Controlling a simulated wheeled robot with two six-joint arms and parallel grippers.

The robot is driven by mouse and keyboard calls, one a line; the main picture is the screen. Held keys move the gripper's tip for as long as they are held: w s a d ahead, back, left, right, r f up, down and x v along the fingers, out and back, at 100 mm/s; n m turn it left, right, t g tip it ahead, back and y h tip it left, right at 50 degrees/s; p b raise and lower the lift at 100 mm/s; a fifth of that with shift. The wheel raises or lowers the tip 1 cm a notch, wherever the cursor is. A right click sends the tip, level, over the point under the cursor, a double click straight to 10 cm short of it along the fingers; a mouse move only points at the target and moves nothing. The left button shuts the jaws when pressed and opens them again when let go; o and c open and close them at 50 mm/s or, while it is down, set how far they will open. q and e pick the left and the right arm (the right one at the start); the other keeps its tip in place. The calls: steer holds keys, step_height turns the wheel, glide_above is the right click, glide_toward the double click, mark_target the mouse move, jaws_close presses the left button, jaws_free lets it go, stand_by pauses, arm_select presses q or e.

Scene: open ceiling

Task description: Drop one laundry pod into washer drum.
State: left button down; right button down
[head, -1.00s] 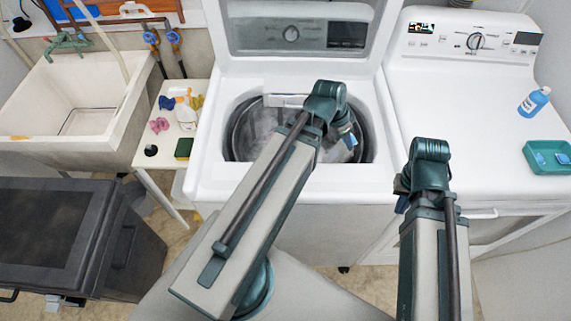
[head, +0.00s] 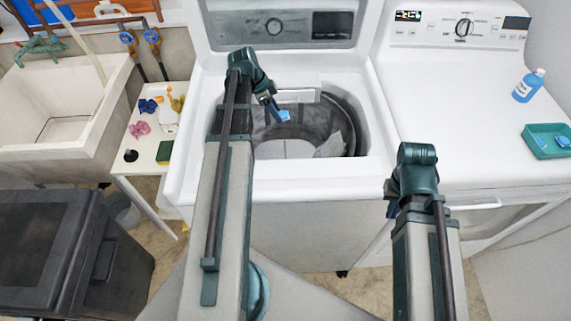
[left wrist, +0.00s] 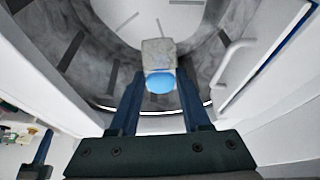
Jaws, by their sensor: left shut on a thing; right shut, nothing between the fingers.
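The washer drum (head: 343,112) is open below the raised lid, with a grey interior and pale areas at its bottom. My left gripper (head: 277,109) is over the drum opening, shut on a blue-and-white laundry pod (head: 285,116). In the left wrist view the pod (left wrist: 159,82) sits between the fingertips, with the drum interior behind it. Blue pods (head: 562,141) lie in the teal tray (head: 538,151) on the right-hand machine. My right gripper (head: 392,209) is shut in front of the machines, mostly hidden by its own wrist.
The washer's white rim (head: 376,140) surrounds the opening. A blue bottle (head: 527,87) stands on the right-hand machine (head: 450,110). A small side table (head: 135,172) with several items and a sink (head: 60,110) are at left, with a dark bin (head: 60,240) in front.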

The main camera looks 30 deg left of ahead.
arm_select(q)
step_height(320, 180, down, 6)
steer(key=b, duration=0.5)
steer(key=shift+r, duration=0.2)
steer(key=shift+c, duration=1.4)
jaws_free()
steer(key=p+v, duration=1.2)
steer(key=v, duration=0.1)
steer(key=shift+r, duration=0.4)
